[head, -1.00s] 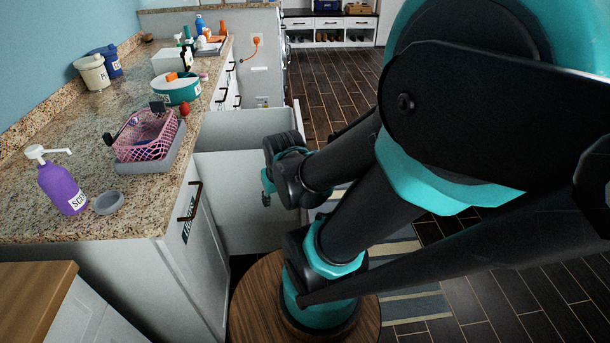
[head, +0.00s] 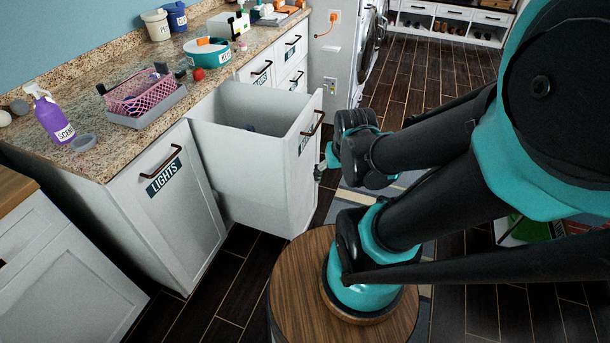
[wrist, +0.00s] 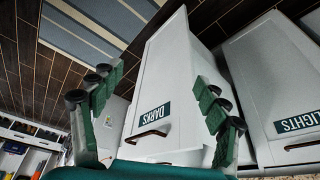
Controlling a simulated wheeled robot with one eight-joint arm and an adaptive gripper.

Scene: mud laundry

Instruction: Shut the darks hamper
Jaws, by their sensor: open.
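The darks hamper (head: 240,185) is a white pull-out bin standing out from the counter, open at the top with something dark blue inside. Its front panel has a dark handle (head: 313,123) and a label partly seen edge-on. In the wrist view the DARKS label (wrist: 154,112) and handle (wrist: 148,133) show between my gripper's fingers. My gripper (head: 324,166) is open and empty, close to the outer side of the front panel, below and right of the handle. I cannot tell whether it touches the panel.
The LIGHTS hamper (head: 170,215) is shut, left of the open one. The granite counter (head: 105,155) holds a pink basket (head: 140,97), a purple bottle (head: 53,120) and several containers. A round wooden surface (head: 295,290) lies below my arm.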

